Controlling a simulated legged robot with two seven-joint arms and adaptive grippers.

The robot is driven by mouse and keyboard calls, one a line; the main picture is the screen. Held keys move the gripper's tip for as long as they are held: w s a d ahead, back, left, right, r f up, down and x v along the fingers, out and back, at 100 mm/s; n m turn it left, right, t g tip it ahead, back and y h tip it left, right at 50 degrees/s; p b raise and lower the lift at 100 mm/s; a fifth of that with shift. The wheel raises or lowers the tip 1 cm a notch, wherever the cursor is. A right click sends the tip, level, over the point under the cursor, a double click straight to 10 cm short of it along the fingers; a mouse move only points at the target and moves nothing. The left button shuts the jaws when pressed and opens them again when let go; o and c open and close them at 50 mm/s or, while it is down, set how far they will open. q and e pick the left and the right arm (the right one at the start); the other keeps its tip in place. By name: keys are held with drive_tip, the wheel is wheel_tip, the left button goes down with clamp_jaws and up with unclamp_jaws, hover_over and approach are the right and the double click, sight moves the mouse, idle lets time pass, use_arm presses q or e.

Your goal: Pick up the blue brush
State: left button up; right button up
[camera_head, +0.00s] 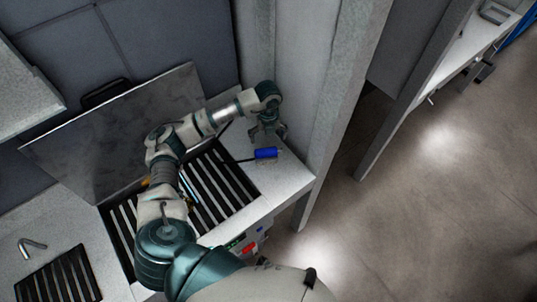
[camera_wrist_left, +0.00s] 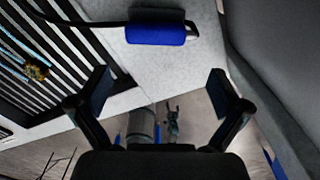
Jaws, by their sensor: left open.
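The blue brush (camera_head: 266,153) lies near the right end of the grey stand top, beside the dark slatted grate. It has a blue cylindrical head and a thin dark handle that runs left towards the grate. In the left wrist view the brush (camera_wrist_left: 160,34) is at the top centre, beyond the fingertips. My left gripper (camera_head: 268,134) is just above and behind the brush in the head view. In the left wrist view the fingers of this gripper (camera_wrist_left: 161,92) are wide apart with nothing between them. My right gripper does not show.
The slatted grate (camera_head: 222,182) fills the stand's middle, with a raised grey panel (camera_head: 120,132) behind it. A pale upright post (camera_head: 342,90) stands close right of the brush. A bent metal piece (camera_head: 31,246) lies at the lower left. Open floor (camera_head: 430,190) is at right.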

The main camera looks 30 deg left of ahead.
sight(266, 151)
use_arm(q)
drive_tip(key=f, duration=0.2)
drive_tip(key=a+f, duration=0.1)
drive_tip(key=f, duration=0.1)
drive_tip(key=shift+f, duration=0.25)
drive_tip(key=shift+a+f, duration=0.1)
drive_tip(key=shift+f, duration=0.15)
wheel_tip(266, 151, down, 4)
drive_tip(key=shift+f+p, duration=0.2)
drive_tip(key=shift+p, duration=0.4)
drive_tip(key=shift+s+d+f, duration=0.1)
drive_tip(key=shift+d+f, duration=0.1)
drive_tip(key=shift+f, duration=0.1)
drive_tip(key=shift+s+d, duration=0.2)
drive_tip(key=shift+s, duration=0.05)
drive_tip(key=shift+a+f, duration=0.15)
drive_tip(key=shift+a, duration=0.05)
drive_tip(key=c, duration=0.8)
drive_tip(key=shift+f, duration=0.1)
drive_tip(key=shift+c, duration=0.5)
drive_tip(key=shift+w+a, duration=0.15)
drive_tip(key=shift+w, duration=0.1)
